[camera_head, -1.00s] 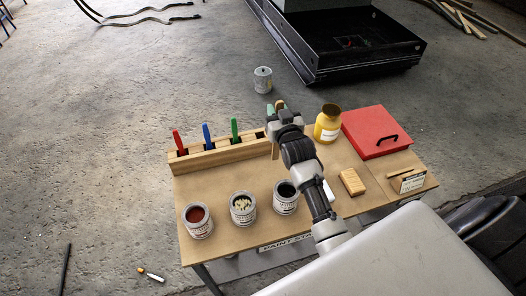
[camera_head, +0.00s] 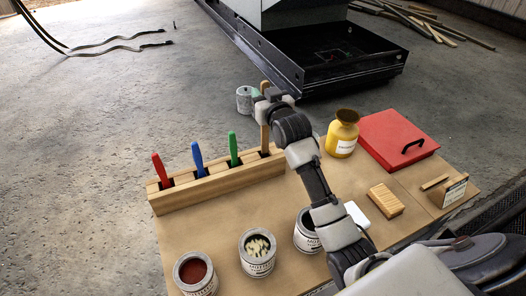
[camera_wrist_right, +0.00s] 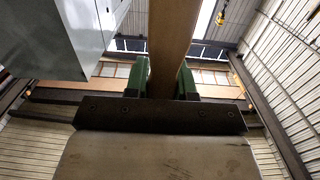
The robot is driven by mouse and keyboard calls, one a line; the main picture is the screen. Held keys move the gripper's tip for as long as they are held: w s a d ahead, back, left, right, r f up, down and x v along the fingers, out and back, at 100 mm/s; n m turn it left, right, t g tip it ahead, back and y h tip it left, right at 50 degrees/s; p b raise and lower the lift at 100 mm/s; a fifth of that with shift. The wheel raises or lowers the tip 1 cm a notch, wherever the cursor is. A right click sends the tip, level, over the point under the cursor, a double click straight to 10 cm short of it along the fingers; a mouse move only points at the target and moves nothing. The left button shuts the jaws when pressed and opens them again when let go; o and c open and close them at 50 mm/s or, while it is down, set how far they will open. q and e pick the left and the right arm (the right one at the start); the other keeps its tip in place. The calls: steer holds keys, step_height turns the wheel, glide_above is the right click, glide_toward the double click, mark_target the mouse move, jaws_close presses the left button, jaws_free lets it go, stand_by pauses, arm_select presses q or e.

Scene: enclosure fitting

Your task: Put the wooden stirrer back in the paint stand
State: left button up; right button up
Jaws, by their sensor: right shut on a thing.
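The wooden stirrer (camera_head: 265,139) is a flat, pale brown stick, held upright at the right end of the wooden rack (camera_head: 222,186) on the paint stand table (camera_head: 215,228). My right gripper (camera_head: 264,97) is shut on its upper part. The stirrer's top shows above the gripper and its lower part reaches down to the rack. I cannot tell whether its lower end is inside a slot or just above or behind it. In the right wrist view the stirrer (camera_wrist_right: 172,45) stands between the green finger pads (camera_wrist_right: 160,80). My left gripper is not in view.
Red (camera_head: 161,169), blue (camera_head: 198,158) and green (camera_head: 233,148) handles stand in the rack. Open paint cans (camera_head: 197,276) line the front. A yellow jar (camera_head: 342,137), a red case (camera_head: 397,138) and a wooden block (camera_head: 386,201) are on the right.

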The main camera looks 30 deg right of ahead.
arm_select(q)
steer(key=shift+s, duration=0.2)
arm_select(e)
step_height(320, 180, down, 8)
steer(key=shift+f, duration=0.2)
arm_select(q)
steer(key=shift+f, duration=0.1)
arm_select(e)
steer(key=shift+s, duration=0.1)
steer(key=o, duration=0.9)
steer(key=shift+f, duration=0.1)
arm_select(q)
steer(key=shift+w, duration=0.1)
arm_select(e)
steer(key=s, duration=1.2)
steer(key=shift+a, duration=0.35)
